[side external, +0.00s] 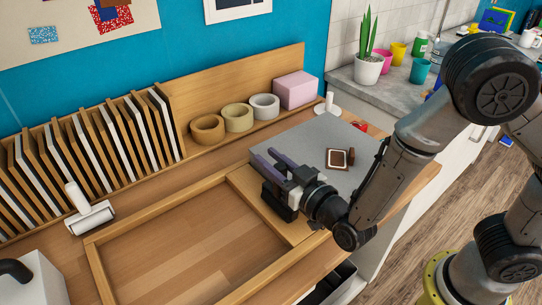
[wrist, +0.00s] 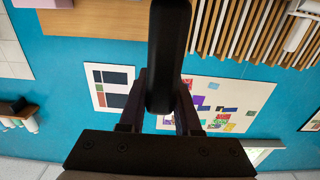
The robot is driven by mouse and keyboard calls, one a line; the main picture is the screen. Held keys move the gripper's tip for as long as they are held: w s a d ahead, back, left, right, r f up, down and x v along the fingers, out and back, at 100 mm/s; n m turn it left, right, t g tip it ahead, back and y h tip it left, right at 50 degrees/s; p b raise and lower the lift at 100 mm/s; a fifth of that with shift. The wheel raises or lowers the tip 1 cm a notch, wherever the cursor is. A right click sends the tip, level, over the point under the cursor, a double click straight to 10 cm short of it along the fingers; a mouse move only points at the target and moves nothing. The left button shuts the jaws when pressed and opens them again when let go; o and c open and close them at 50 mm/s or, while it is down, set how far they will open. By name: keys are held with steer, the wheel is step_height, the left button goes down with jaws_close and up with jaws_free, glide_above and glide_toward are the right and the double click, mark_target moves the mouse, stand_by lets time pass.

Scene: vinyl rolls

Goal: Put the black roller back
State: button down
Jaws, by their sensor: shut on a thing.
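My gripper (side external: 274,160) is above the bench, by the near left edge of the grey mat (side external: 315,140), with its fingers pointing toward the wall. In the wrist view, the black roller (wrist: 168,60) is a long dark rounded shape between the two fingers (wrist: 160,105), and the gripper is shut on it. Its far end runs out of the top of that view. I cannot make out the roller clearly in the side view.
A wooden rack (side external: 100,145) of upright panels stands at the back left, with a white roller (side external: 90,215) in front. Tape rolls (side external: 237,117) and a pink block (side external: 295,90) line the back. A framed wooden tray (side external: 190,245) is empty. A small framed square (side external: 338,158) lies on the mat.

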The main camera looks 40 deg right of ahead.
steer(key=shift+f, duration=0.15)
stand_by(0.4)
steer(key=c, duration=0.5)
jaws_free()
steer(key=o, duration=0.5)
steer(key=shift+s, duration=4.5)
